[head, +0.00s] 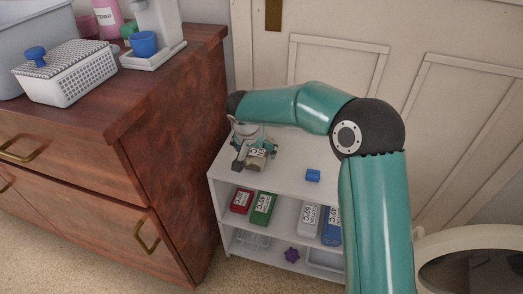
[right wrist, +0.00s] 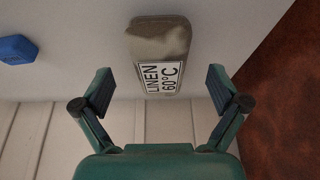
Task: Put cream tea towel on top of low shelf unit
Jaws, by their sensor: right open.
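The cream tea towel (head: 255,165) is a small beige-grey folded bundle with a white label. It lies on the white top of the low shelf unit (head: 290,185), near the left end. In the right wrist view the towel (right wrist: 160,40) carries the label "LINEN 60°C". My right gripper (head: 251,158) is over the shelf top at the towel. In the right wrist view its fingers (right wrist: 160,88) are spread wide, with the towel's label end between and ahead of them and gaps on both sides. My left gripper is not in view.
A blue block (head: 313,175) lies on the shelf top to the right. Red (head: 241,200), green (head: 263,208), white and blue labelled items fill the compartment below. A wooden dresser (head: 160,140) stands close at left, a door (head: 400,80) behind. The shelf top between towel and block is clear.

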